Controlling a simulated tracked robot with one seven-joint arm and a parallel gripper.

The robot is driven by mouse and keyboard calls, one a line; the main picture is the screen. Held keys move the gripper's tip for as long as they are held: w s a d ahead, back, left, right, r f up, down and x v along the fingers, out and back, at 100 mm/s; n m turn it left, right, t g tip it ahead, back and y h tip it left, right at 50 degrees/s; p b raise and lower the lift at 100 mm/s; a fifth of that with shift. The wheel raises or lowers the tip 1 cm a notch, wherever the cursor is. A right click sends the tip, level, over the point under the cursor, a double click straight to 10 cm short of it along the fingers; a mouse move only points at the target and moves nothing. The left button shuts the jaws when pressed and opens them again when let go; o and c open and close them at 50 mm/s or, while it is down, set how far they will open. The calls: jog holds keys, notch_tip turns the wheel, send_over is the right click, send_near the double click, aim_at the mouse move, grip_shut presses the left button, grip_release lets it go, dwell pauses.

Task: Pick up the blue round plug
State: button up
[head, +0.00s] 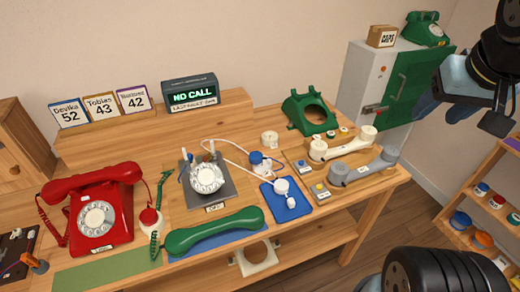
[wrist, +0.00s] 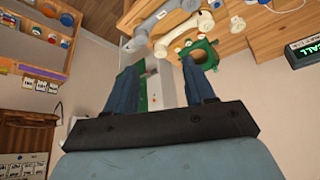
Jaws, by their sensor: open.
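A small round piece with a blue top (head: 257,157) and a white lower part sits on the wooden table, right of the middle in the head view. A white cord runs close by it; I cannot tell whether it is attached. It looks like the blue round plug. My gripper (head: 428,106) is at the upper right of the head view, above and well to the right of the table. In the wrist view its two blue fingers (wrist: 161,78) are spread with nothing held between them. I cannot make out the plug in the wrist view.
A blue mat (head: 298,211) with a white round piece lies in front of the plug. A grey dial base (head: 222,187) stands left, a green handset (head: 214,231) in front. White (head: 343,146) and grey (head: 363,167) handsets and a green housing (head: 309,113) lie right. A grey cabinet (head: 362,80) stands beyond.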

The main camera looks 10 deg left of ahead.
jog(key=shift+o, duration=0.7)
jog(key=shift+w+a, duration=0.1)
jog(key=shift+w, duration=0.2)
jog(key=shift+o, duration=1.4)
jog(key=w+a+f+g+y, duration=0.1)
jog(key=w+a+f+y, duration=0.1)
jog(key=w+a, duration=0.3)
jog(key=shift+w+a+f+g, duration=0.2)
jog(key=shift+w+f+g, duration=0.1)
jog(key=shift+w+f, duration=0.65)
jog(key=h, duration=0.2)
send_near(256, 155)
jog(key=shift+n, duration=0.4)
jog(key=shift+x, duration=4.4)
